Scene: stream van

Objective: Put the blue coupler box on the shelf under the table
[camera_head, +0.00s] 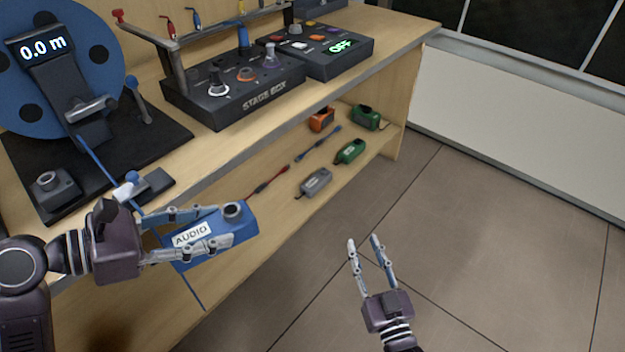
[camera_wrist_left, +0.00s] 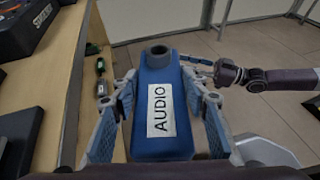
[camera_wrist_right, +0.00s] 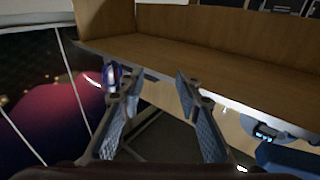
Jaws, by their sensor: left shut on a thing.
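The blue coupler box (camera_head: 237,227) has a white AUDIO label and a round dark socket at its far end. My left gripper (camera_head: 212,230) is shut on it and holds it in the air in front of the table's front edge. The box also shows between the fingers in the left wrist view (camera_wrist_left: 160,100). The shelf under the table (camera_head: 283,207) is a wooden board below the tabletop, to the right of and beyond the box. My right gripper (camera_head: 362,243) is open and empty over the floor, right of the shelf.
On the shelf lie a grey box (camera_head: 315,182), a green box (camera_head: 350,151), another green box (camera_head: 366,117), an orange box (camera_head: 321,119) and red and blue cables. The tabletop holds the stage box (camera_head: 240,92) and a blue reel (camera_head: 75,65). A blue cable hangs near the coupler box.

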